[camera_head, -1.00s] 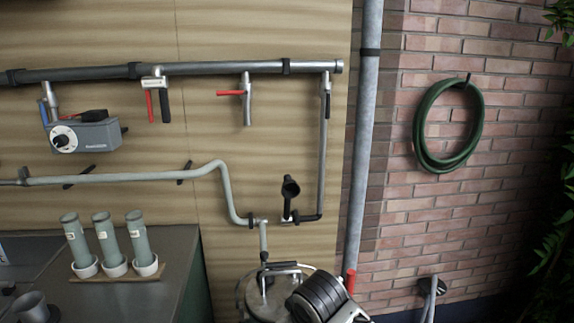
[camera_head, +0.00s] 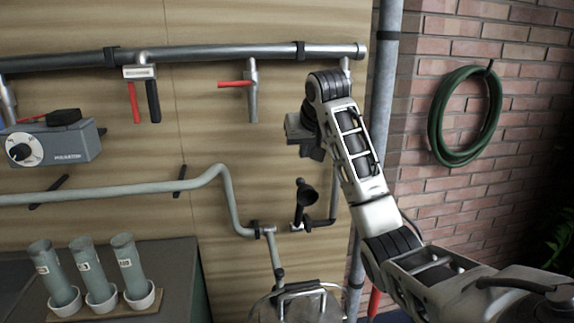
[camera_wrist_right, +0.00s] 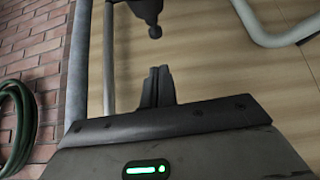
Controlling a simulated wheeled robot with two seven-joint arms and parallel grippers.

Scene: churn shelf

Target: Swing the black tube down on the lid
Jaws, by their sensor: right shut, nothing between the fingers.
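My left gripper is out of view.
A grey-green bent pipe (camera_head: 224,190) runs left of the tube. A steel pipe (camera_head: 210,55) with red-handled valves crosses above, and a downpipe (camera_head: 384,80) stands right. A green hose (camera_head: 437,120) hangs on brick. Several grey-green cylinders (camera_head: 88,270) stand lower left.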

